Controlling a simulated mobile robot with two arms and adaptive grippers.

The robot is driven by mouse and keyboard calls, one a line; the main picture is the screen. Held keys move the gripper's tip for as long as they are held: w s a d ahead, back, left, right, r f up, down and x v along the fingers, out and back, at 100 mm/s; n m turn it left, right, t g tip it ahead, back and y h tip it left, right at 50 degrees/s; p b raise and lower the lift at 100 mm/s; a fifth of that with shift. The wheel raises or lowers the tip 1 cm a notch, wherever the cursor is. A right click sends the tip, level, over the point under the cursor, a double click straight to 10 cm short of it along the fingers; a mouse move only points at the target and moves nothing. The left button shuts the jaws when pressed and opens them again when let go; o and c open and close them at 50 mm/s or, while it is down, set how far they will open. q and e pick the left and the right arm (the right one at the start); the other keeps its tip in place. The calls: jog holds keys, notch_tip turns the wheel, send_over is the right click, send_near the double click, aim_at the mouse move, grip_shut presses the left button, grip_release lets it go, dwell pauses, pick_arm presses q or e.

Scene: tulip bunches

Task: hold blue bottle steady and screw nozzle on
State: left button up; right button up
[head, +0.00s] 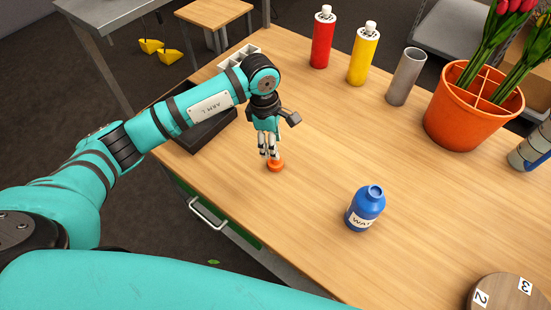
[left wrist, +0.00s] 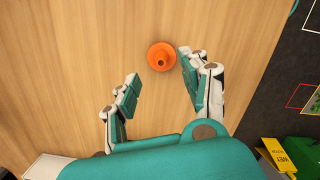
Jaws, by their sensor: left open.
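The blue bottle (head: 366,207) stands upright on the table with its neck uncapped and a white label on its side. The orange nozzle (head: 275,164) sits on the table to the left of the bottle, and it also shows in the left wrist view (left wrist: 161,56). My left gripper (head: 269,153) is directly above the nozzle, pointing down. In the left wrist view its fingers (left wrist: 158,88) are spread apart with nothing between them, and the nozzle lies just beyond the fingertips. My right gripper is in neither view.
A red bottle (head: 322,38), a yellow bottle (head: 363,53) and a grey cylinder (head: 404,77) stand along the back. An orange pot (head: 455,122) with tulips is at the right. A round numbered wooden disc (head: 508,294) is at lower right. Bare table surrounds the blue bottle.

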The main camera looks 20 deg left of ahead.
aim_at(275, 161)
pick_arm(q)
jog(key=shift+f, duration=0.1)
jog(key=f, duration=0.1)
jog(key=f+p, duration=0.1)
jog(key=f, duration=0.2)
jog(key=shift+s+d+p, duration=0.15)
jog(key=shift+d+p, duration=0.2)
jog(key=shift+p, duration=0.05)
jog(key=shift+f, duration=0.6)
jog(key=shift+c, duration=0.4)
jog(key=c, duration=0.8)
